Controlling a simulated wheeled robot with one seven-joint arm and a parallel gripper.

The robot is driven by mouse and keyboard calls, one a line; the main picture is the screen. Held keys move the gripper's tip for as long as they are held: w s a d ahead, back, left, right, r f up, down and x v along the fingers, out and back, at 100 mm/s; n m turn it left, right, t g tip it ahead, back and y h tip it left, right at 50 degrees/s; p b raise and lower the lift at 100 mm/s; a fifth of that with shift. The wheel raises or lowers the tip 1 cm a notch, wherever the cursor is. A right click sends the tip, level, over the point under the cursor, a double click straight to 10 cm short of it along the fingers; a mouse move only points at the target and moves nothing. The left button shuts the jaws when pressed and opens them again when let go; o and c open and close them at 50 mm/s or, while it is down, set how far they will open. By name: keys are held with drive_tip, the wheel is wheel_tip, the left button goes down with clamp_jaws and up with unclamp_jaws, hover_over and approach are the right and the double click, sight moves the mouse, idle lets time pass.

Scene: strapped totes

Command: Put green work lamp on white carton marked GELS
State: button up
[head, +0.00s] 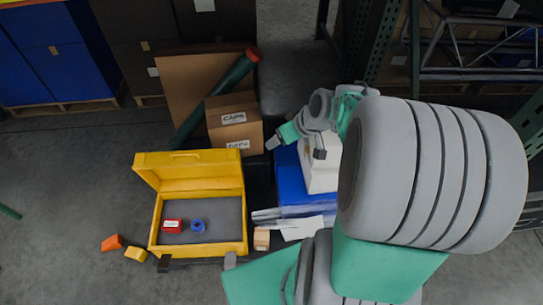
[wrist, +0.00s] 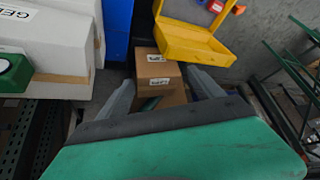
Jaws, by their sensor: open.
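The white carton marked GELS (wrist: 62,38) is at the left of the wrist view, with its label partly cut off. In the head view the white carton (head: 318,172) is on a blue tote, partly hidden by my arm. The green work lamp (wrist: 10,72) shows at the left edge of the wrist view. It appears to rest on the carton, though it is cut by the frame and its contact is unclear. I cannot make out the lamp in the head view. My gripper (head: 297,148) is open and empty, beside the carton; its fingers (wrist: 161,76) are apart from the lamp.
Cardboard boxes marked CAPS (head: 235,118) stand below my fingers. An open yellow case (head: 158,205) holds a red block (head: 172,225) and a blue ring (head: 198,226). A dark green tube (head: 213,103) leans behind. Metal racks (head: 480,45) stand at right.

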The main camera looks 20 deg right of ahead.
drive_tip(key=s+a+r+m+g+h, duration=0.2)
drive_tip(key=s+a+r, duration=0.5)
drive_tip(key=s+a, duration=0.2)
drive_tip(key=shift+s, duration=0.75)
drive_tip(key=shift+r, duration=0.1)
drive_tip(key=shift+c, duration=0.6)
